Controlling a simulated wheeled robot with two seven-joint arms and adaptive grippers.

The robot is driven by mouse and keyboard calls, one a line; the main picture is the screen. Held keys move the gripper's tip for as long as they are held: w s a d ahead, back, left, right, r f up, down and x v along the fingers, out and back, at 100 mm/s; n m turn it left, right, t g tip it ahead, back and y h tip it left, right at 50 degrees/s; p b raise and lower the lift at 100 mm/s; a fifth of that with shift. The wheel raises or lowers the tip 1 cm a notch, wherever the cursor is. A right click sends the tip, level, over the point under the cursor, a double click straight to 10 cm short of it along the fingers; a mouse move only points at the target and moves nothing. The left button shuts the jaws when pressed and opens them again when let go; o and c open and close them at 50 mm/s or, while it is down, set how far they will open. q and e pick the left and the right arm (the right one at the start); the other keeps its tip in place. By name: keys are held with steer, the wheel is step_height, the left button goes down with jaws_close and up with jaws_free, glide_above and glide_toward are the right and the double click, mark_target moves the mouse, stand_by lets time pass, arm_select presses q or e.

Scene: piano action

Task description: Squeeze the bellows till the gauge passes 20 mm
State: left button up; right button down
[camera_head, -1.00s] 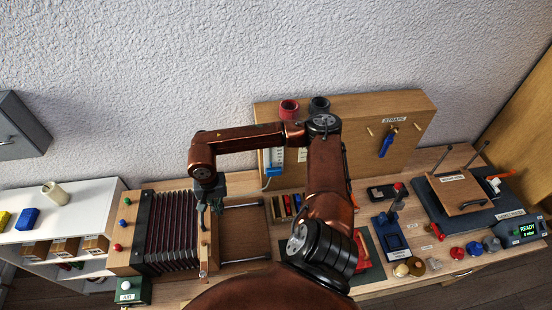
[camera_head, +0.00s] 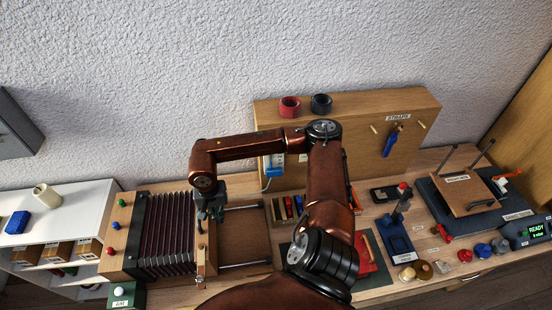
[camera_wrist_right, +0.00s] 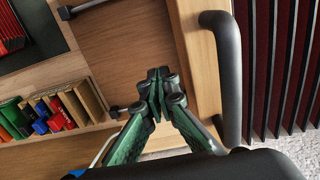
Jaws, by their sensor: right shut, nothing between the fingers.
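The bellows (camera_head: 163,233) has dark red and black folds, lying on the bench at the left. It is open, its folds spread between a fixed wooden board (camera_head: 116,238) and a wooden end board (camera_head: 204,255) with a dark handle (camera_wrist_right: 222,70). My right gripper (camera_head: 203,216) is shut and empty at that end board. In the wrist view its fingertips (camera_wrist_right: 160,84) are on the side of the board away from the folds (camera_wrist_right: 285,60); I cannot tell whether they touch it. A blue and white device (camera_head: 273,165), possibly the gauge, is partly hidden behind my arm; no reading is legible. My left gripper is out of view.
Two rails and a bare wooden bed (camera_head: 243,235) lie right of the end board. Coloured books or blocks (camera_head: 288,208) stand beside it. A small green box (camera_head: 126,296) with a white button is in front. A wooden panel (camera_head: 350,145) stands behind.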

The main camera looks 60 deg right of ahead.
steer(key=shift+w, duration=0.1)
stand_by(0.3)
steer(key=shift+w+a+f+b, duration=0.1)
steer(key=shift+w+a+b, duration=0.25)
steer(key=shift+w+a, duration=0.15)
stand_by(0.6)
steer(key=shift+w+a+b, duration=0.3)
steer(key=shift+w+b, duration=0.15)
steer(key=shift+b, duration=1.15)
stand_by(4.9)
